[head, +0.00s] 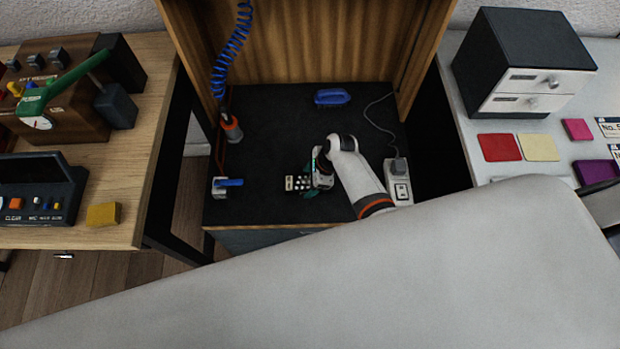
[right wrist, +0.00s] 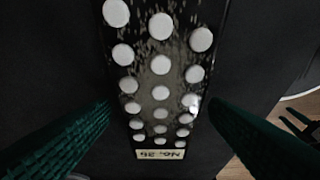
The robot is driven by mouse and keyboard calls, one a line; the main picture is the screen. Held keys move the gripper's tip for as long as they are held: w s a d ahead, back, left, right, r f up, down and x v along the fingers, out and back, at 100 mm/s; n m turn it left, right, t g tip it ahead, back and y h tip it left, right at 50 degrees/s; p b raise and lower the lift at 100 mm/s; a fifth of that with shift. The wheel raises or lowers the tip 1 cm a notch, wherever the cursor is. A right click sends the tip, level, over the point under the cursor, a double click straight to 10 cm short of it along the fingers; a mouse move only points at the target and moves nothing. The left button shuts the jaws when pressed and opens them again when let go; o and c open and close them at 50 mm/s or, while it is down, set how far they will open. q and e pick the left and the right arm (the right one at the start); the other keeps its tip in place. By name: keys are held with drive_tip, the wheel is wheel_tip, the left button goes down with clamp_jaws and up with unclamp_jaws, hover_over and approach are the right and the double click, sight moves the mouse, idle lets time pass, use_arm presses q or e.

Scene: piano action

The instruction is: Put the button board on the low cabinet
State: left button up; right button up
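The button board (head: 298,183) is a small dark board with rows of round white buttons and a pale label. It appears to lie on the black top (head: 270,130) of the middle unit, which has wooden back and side panels; I cannot tell whether this unit is the low cabinet. My right gripper (head: 316,181) is low over the board and hides part of it. In the right wrist view, the board (right wrist: 160,105) lies between the two dark green fingers (right wrist: 160,103), with thin dark gaps beside it. My left gripper is not in view.
A blue brush (head: 332,97), a blue-handled tool (head: 228,183) and a white socket block (head: 399,183) with a plug and cord share the black top. An orange-ended tool (head: 233,130) hangs at left. A two-drawer box (head: 525,65) stands on the right table.

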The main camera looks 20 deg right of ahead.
drive_tip(key=p+v, duration=0.3)
drive_tip(key=v, duration=0.9)
